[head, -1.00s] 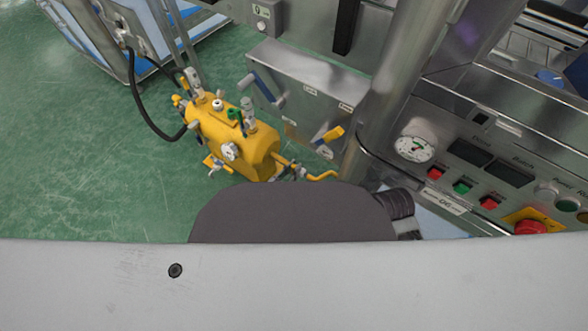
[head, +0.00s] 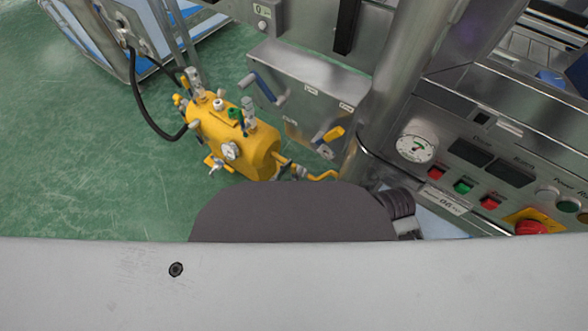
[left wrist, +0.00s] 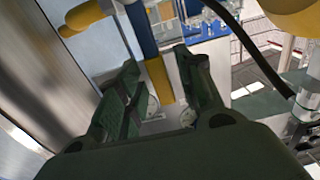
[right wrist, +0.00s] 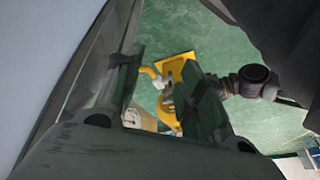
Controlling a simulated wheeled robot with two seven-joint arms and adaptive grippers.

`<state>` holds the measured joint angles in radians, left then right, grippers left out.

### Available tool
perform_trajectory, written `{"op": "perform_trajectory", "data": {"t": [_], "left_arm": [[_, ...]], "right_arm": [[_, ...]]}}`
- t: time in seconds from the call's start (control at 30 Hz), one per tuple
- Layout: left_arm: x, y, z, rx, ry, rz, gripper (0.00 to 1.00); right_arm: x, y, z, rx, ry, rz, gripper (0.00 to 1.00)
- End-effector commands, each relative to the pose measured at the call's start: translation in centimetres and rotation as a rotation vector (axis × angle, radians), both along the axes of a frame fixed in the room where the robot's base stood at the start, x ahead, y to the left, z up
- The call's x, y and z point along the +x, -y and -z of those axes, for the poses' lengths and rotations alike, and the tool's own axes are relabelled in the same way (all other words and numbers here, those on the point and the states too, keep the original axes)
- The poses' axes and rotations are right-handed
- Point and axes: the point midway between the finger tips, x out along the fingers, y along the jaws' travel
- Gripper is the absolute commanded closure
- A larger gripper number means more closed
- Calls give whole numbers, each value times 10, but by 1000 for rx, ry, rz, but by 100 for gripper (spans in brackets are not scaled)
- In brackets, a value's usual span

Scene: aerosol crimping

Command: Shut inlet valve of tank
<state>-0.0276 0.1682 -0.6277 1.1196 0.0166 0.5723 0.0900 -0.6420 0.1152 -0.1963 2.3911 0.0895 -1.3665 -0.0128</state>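I cannot tell which valve is the inlet. In the left wrist view my left gripper (left wrist: 160,72) has its fingers apart; a blue bar with a yellow end (left wrist: 160,82) shows between them, with no clear contact. In the right wrist view my right gripper (right wrist: 162,65) is open; yellow parts (right wrist: 178,68) and a gauge (right wrist: 140,119) show beyond its fingers. The head view shows neither gripper's fingertips clearly.
A control panel (head: 480,170) is at right. The floor at left (head: 70,170) is clear.

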Motion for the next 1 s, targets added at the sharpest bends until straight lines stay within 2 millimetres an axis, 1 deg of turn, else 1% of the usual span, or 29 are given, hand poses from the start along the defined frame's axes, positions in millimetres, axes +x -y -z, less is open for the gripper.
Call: {"op": "perform_trajectory", "data": {"t": [0.17, 0.8, 1.0], "left_arm": [[-13, -9, 1, 1, -2, 0, 63], [-73, -52, 1, 2, -1, 1, 63], [-87, -62, 1, 3, -2, 1, 63]], "right_arm": [[0, 0, 1, 0, -1, 0, 60], [-1, 0, 1, -1, -2, 1, 60], [-1, 0, 1, -1, -2, 1, 60]]}}
